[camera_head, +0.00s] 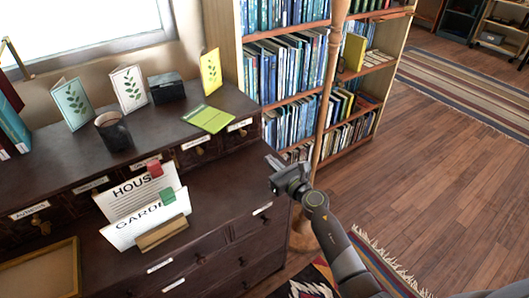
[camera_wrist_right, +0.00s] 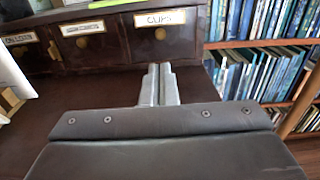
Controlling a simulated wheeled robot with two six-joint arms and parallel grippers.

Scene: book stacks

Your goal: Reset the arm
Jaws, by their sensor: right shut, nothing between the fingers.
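My right gripper (camera_head: 275,163) reaches in from the lower right in the head view, over the right end of the dark wooden desk (camera_head: 222,182). In the right wrist view, its two grey fingers (camera_wrist_right: 158,84) are together with nothing between them. They point toward the small labelled drawers, one marked CLIPS (camera_wrist_right: 155,40). My left gripper does not show in either view.
A full bookcase (camera_head: 284,36) stands behind. Wooden floor (camera_head: 440,165) is open at right.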

